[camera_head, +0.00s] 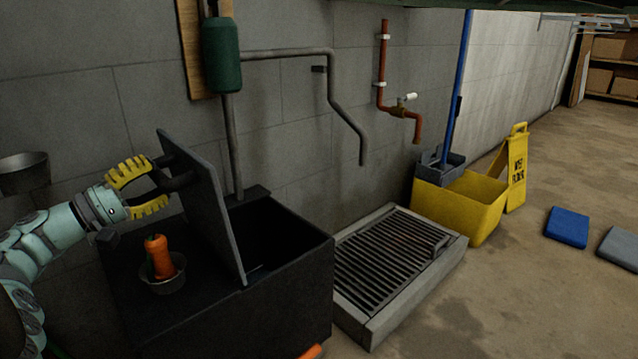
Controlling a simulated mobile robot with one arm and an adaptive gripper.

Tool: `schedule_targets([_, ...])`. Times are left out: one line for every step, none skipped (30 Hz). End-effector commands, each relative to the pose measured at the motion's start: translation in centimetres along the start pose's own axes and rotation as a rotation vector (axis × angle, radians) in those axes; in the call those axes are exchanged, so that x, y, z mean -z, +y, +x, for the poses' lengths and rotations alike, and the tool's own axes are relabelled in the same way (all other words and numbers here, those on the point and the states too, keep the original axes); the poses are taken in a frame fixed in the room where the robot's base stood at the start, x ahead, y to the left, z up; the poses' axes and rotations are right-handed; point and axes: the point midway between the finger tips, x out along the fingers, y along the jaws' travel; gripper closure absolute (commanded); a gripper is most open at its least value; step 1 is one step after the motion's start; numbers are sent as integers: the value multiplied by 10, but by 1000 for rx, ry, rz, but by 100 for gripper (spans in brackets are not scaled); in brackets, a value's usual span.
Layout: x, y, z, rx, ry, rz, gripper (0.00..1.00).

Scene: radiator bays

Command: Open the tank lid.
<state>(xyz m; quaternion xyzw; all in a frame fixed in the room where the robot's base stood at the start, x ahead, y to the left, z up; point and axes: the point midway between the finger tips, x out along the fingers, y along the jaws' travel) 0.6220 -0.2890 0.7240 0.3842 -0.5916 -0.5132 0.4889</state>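The tank (290,291) is a dark grey box by the wall, at lower left centre. Its lid (218,222) stands raised and steeply tilted, with the dark inside of the tank showing to its right. A dark handle (178,182) sticks out of the lid's left face. My gripper (157,191), with yellow ribbed fingers, comes in from the left at this handle. The fingers are spread apart, with the handle at or just beyond their tips. I cannot tell whether they touch it.
A floor grate (393,260), yellow mop bucket (463,205) and wet floor sign (517,168) are to the right. Pipes (290,54) run along the wall.

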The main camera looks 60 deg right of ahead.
Motion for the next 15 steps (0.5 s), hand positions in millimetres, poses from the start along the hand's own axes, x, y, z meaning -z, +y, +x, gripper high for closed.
schedule_targets([0, 0, 0, -1, -1, 0, 51])
schedule_targets([0, 0, 0, -1, -1, 0, 48])
schedule_targets([0, 0, 0, -1, -1, 1, 46])
schedule_targets([0, 1, 0, -1, -2, 1, 46])
schedule_targets([0, 1, 0, -2, -2, 1, 46])
schedule_targets([0, 1, 1, -2, -2, 1, 46])
schedule_targets([0, 1, 1, -2, -2, 1, 46])
schedule_targets([0, 1, 1, -2, -2, 1, 46])
schedule_targets([0, 1, 0, -2, -2, 1, 46])
schedule_targets([0, 1, 0, -2, -2, 1, 46])
schedule_targets([0, 1, -1, -2, -2, 1, 46])
schedule_targets([0, 1, -3, -2, -1, 1, 46])
schedule_targets([0, 1, -6, -2, -1, 1, 46])
schedule_targets([0, 1, -9, -2, 0, 1, 46])
schedule_targets([0, 1, -14, -2, 0, 1, 46])
